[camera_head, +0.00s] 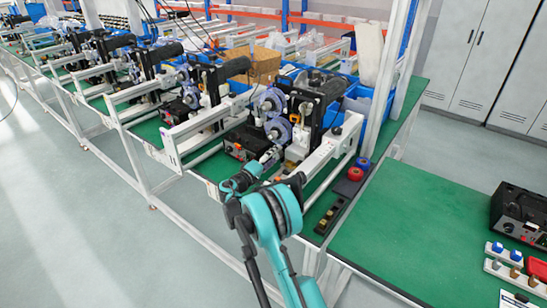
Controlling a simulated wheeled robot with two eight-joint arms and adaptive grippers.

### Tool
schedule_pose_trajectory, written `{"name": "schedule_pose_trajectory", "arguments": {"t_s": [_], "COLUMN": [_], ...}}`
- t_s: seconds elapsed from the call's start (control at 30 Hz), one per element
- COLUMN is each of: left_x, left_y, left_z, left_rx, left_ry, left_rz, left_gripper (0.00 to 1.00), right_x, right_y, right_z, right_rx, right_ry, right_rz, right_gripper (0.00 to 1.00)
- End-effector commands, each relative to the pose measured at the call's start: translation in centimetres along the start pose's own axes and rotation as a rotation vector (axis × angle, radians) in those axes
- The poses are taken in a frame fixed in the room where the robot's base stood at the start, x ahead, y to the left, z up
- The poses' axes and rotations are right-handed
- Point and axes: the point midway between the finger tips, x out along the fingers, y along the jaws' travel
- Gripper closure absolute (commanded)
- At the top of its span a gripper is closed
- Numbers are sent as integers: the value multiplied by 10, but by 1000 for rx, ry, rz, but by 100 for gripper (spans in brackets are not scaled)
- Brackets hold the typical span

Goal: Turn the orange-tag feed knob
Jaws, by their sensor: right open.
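The nearest coder machine (312,112) stands on the green bench, with blue-grey reels (272,103) on its front and a black control box (243,143) at its left. My right gripper (272,157) is open, at the end of my teal arm, close to the front of this machine and just right of the control box. I cannot tell whether it touches anything. The orange-tag feed knob cannot be made out; it is too small or hidden near the gripper. My left gripper is not in view.
White rails (330,147) flank the machine. A black box (522,217) stands at far right. The green bench top (410,225) between is clear. More machines recede left.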

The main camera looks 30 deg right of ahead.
Motion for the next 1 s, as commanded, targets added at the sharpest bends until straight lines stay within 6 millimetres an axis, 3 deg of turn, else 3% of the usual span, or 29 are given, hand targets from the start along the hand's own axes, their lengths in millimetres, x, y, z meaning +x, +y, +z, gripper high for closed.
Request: {"name": "schedule_pose_trajectory", "arguments": {"t_s": [0.17, 0.6, 0.8, 1.0], "left_x": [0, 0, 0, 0], "left_y": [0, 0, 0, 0], "left_z": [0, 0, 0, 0], "left_rx": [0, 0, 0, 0], "left_ry": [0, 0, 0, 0], "left_rz": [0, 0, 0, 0], "left_gripper": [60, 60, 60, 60], "right_x": [-17, -105, -119, -120], "right_y": [0, -1, 0, 0], "right_z": [-1, -1, 0, 0], "right_rx": [0, 0, 0, 0], "right_ry": [2, 3, 1, 0], "right_rz": [-1, -1, -1, 0], "right_gripper": [43, 43, 43, 43]}}
